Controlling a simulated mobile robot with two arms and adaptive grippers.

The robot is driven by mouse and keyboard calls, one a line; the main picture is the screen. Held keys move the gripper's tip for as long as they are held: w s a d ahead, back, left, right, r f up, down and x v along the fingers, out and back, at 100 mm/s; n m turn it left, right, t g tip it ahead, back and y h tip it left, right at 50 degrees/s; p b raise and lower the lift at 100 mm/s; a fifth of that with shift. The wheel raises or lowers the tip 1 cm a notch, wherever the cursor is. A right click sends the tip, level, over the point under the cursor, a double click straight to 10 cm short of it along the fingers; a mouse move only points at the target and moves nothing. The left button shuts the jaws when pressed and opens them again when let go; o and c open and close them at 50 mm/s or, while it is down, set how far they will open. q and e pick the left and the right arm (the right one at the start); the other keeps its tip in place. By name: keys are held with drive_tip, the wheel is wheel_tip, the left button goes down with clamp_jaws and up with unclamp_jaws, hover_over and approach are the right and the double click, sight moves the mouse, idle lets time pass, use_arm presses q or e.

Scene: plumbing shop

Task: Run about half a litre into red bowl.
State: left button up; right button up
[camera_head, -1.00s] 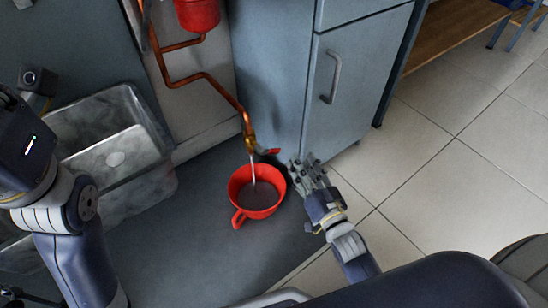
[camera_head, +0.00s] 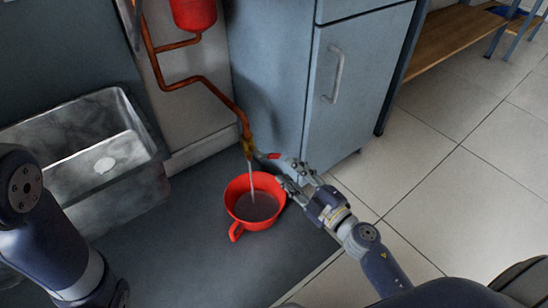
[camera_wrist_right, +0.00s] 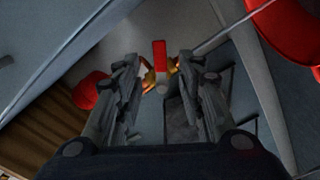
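The red bowl (camera_head: 256,221), with a handle at its lower left, stands upright under the copper pipe's brass tap (camera_head: 247,146). A thin stream of water (camera_head: 251,177) runs from the tap into it, and dark water (camera_head: 256,205) lies inside. The red tap lever (camera_head: 272,156) points right. My right gripper (camera_head: 293,176) is beside the lever, right of the bowl. In the right wrist view its fingers (camera_wrist_right: 157,85) are apart, with the red lever (camera_wrist_right: 160,54) between and beyond them; contact is not clear. The bowl (camera_wrist_right: 290,32) shows there at upper right. My left gripper is out of view.
A metal sink (camera_head: 145,180) stands left of the bowl on the dark surface (camera_head: 185,240). A red vessel (camera_head: 193,14) hangs above on the pipe. A grey cabinet (camera_head: 370,90) stands close behind my right gripper. Tiled floor (camera_head: 470,200) is open to the right.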

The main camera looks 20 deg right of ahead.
sight(275, 157)
drive_tip(key=x, duration=0.8)
drive_tip(key=shift+b, duration=0.3)
clamp_jaws()
